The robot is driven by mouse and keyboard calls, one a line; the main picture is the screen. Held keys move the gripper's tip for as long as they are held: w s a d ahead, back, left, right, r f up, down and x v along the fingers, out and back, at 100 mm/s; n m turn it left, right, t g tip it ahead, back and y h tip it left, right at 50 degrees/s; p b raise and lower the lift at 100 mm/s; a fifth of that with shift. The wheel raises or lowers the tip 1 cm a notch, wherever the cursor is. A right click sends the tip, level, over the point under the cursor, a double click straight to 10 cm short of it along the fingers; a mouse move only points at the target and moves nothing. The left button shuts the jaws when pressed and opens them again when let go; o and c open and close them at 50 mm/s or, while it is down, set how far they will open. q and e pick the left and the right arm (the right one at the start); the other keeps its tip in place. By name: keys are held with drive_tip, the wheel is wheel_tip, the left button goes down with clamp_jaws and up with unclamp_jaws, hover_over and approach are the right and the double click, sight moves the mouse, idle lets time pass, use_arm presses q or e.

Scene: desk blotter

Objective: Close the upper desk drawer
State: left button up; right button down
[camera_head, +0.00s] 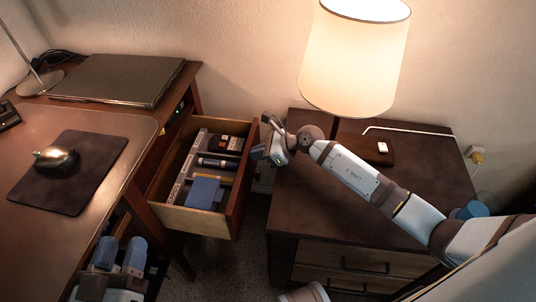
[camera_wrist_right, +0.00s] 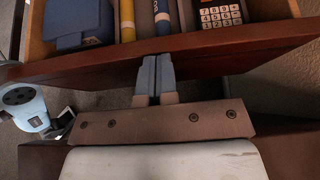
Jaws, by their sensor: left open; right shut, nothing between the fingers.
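The desk drawer (camera_head: 243,180) stands pulled out from the right side of the desk, with its inside showing. Its reddish-brown front panel also spans the right wrist view (camera_wrist_right: 250,45). My right gripper (camera_head: 262,142) is at the outer side of the drawer front, near its far end. In the right wrist view its blue fingers (camera_wrist_right: 157,75) are shut together, with their tips at the front panel. I cannot tell for sure whether they touch it. My left gripper (camera_head: 120,256) is open and empty, low beside the desk, left of the drawer.
The drawer holds a blue case (camera_head: 203,192), pens and a calculator (camera_wrist_right: 218,12). A laptop (camera_head: 120,78) and a mouse (camera_head: 55,160) on a dark pad lie on the desk. A nightstand (camera_head: 300,205) with a lit lamp (camera_head: 355,55) stands to the right, under my right arm.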

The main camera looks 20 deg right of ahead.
use_arm(q)
drive_tip(key=shift+r, duration=0.1)
use_arm(e)
drive_tip(key=shift+a, duration=0.1)
drive_tip(key=w+a, duration=0.2)
drive_tip(key=a, duration=0.1)
drive_tip(key=w+a, duration=0.2)
drive_tip(key=a, duration=0.1)
drive_tip(key=w+a, duration=0.3)
drive_tip(key=a, duration=0.1)
drive_tip(key=shift+a, duration=0.1)
drive_tip(key=w+a, duration=0.2)
drive_tip(key=a, duration=0.2)
drive_tip(key=shift+w+a, duration=0.1)
drive_tip(key=shift+w, duration=0.3)
drive_tip(key=shift+w+a, duration=0.35)
drive_tip(key=shift+a, duration=0.15)
drive_tip(key=shift+d, duration=0.1)
